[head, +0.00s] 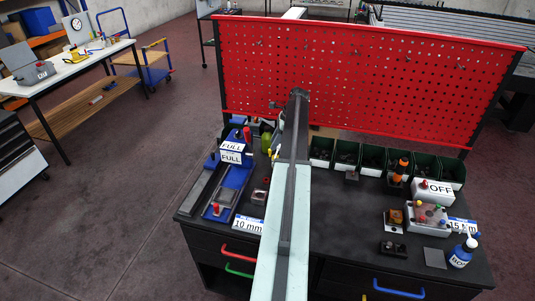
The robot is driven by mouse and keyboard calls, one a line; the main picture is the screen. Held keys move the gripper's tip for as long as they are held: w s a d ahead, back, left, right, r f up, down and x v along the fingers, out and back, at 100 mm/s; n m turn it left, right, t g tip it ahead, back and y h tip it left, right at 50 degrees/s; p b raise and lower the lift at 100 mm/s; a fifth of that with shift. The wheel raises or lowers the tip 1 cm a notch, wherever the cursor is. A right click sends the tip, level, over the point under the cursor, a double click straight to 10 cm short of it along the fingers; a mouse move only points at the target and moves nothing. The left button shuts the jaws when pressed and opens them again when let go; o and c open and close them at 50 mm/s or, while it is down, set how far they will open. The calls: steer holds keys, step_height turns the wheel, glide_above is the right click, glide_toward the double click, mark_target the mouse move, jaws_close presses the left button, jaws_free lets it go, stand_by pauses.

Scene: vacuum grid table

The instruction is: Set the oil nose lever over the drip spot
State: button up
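I cannot pick out the oil nose lever or the drip spot for certain. A blue device with "FULL" labels (232,151) stands at the left of the dark bench (345,215). A pale block with several coloured knobs (426,218) sits at the right. A blue bottle with a white label (460,255) stands at the front right corner. My arm crosses the middle of the view and covers part of the bench. My gripper's fingers do not show clearly, so their hold and place are hidden.
A red perforated panel (360,75) rises behind the bench. Green bins (345,152) line its foot. An "OFF" block (433,191) and a "15 mm" sign (462,226) are at right, a "10 mm" sign (248,224) at left.

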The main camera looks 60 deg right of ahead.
mark_target(270, 151)
steer(key=b+x, duration=0.4)
steer(key=x, duration=0.1)
steer(key=shift+a+f, duration=0.1)
steer(key=shift+f, duration=0.3)
steer(key=shift+r, duration=0.15)
steer(key=shift+c, duration=0.4)
jaws_close()
stand_by(0.4)
